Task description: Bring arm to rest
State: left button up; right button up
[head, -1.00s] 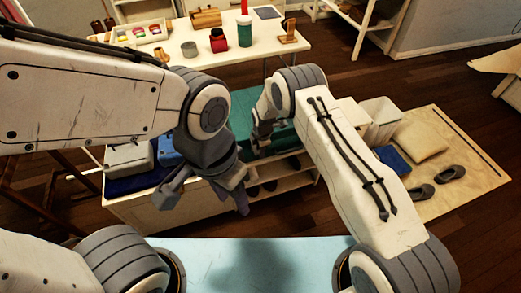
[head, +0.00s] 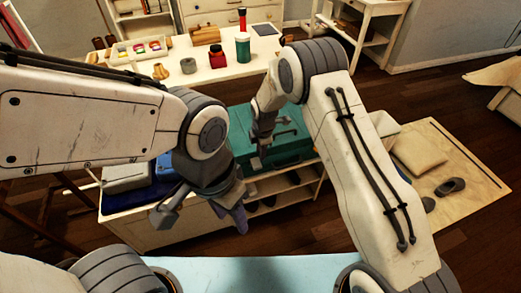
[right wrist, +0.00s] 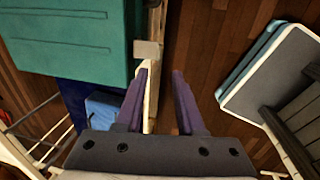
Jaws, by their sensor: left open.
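My left gripper (head: 203,218) hangs in front of the low bench at the left middle of the head view. Its fingers are spread with nothing between them. My right arm comes up from the lower right and bends down at its elbow. My right gripper (head: 258,152) is small and partly hidden in the head view, in front of the teal case (head: 292,151). In the right wrist view its two purple fingers (right wrist: 160,78) stand apart with nothing held. The teal case (right wrist: 68,42) lies to the left of them there, and wooden floor shows between them.
A low white bench (head: 145,233) with shelf openings stands ahead, carrying the case and blue cloth (head: 120,197). A white table (head: 205,70) with bottles and a tray is behind. A wooden board (head: 485,185) with a cushion (head: 419,158) and shoes lies at right.

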jog(key=s+a+r+m+p, duration=0.15)
jog(key=s+r+m, duration=0.25)
jog(key=s+r, duration=0.5)
jog(key=s+a+r+m, duration=0.25)
jog(key=s+r, duration=0.45)
jog(key=r, duration=0.4)
jog(key=s+d+r+m+g, duration=0.1)
jog(key=s+d+r+m, duration=0.2)
jog(key=s, duration=0.7)
jog(key=s+d+r+m+p, duration=0.1)
jog(key=s+d+r+m, duration=0.3)
jog(key=s, duration=0.6)
jog(key=shift+d+r+m+g, duration=0.15)
jog(key=shift+r+m+g, duration=0.1)
jog(key=shift+m+g, duration=0.2)
jog(key=shift+w, duration=0.1)
